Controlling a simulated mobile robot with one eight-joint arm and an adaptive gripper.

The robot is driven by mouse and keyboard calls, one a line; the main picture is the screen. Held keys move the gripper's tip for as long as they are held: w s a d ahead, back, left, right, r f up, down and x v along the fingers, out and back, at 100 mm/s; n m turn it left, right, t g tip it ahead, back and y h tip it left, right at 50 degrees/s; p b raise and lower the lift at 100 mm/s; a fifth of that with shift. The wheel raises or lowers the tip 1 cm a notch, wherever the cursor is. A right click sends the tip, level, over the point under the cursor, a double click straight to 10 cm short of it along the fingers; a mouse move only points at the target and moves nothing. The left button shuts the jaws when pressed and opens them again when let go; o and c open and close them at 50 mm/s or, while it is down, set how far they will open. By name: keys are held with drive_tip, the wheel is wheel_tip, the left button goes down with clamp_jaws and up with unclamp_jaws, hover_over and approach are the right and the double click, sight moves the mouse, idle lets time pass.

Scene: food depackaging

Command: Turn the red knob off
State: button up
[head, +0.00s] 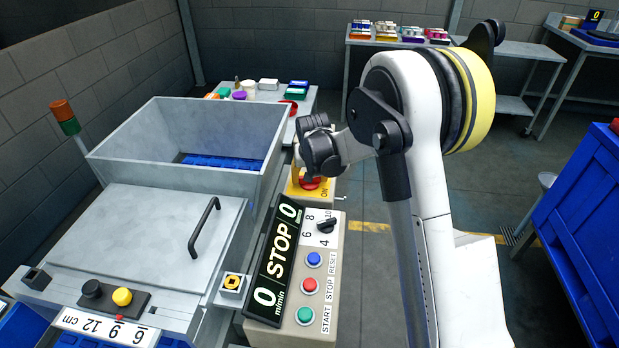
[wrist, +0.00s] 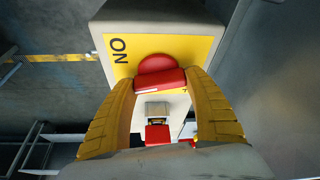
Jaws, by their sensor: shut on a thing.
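The red knob (wrist: 157,78) sits on a yellow plate marked "ON" (wrist: 120,52) on a grey box. In the wrist view, the yellow fingers of my gripper (wrist: 160,85) stand on both sides of the knob and are shut on it. Its raised grip lies roughly level across that picture. In the head view, the red knob (head: 311,184) shows just below my gripper (head: 303,178), partly hidden by it. The knob's pointer is hard to read.
A control panel (head: 297,315) with a "STOP" display and start, stop and reset buttons stands in front of the knob box. A grey machine with an open hopper (head: 150,135) is on the left. A blue cabinet (head: 580,220) stands at right.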

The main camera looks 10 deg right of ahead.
drive_tip(key=n+y, duration=0.1)
drive_tip(key=n, duration=0.3)
drive_tip(key=shift+n+y, duration=0.3)
drive_tip(key=shift+y, duration=0.1)
drive_tip(key=n+y, duration=0.1)
drive_tip(key=n, duration=0.2)
drive_tip(key=shift+n+g, duration=0.3)
drive_tip(key=shift+n, duration=0.1)
drive_tip(key=n+g+y, duration=0.1)
drive_tip(key=n, duration=0.2)
drive_tip(key=n+g+y, duration=0.1)
drive_tip(key=n, duration=0.2)
drive_tip(key=shift+n, duration=0.4)
drive_tip(key=o, duration=1.2)
drive_tip(key=v, duration=1.2)
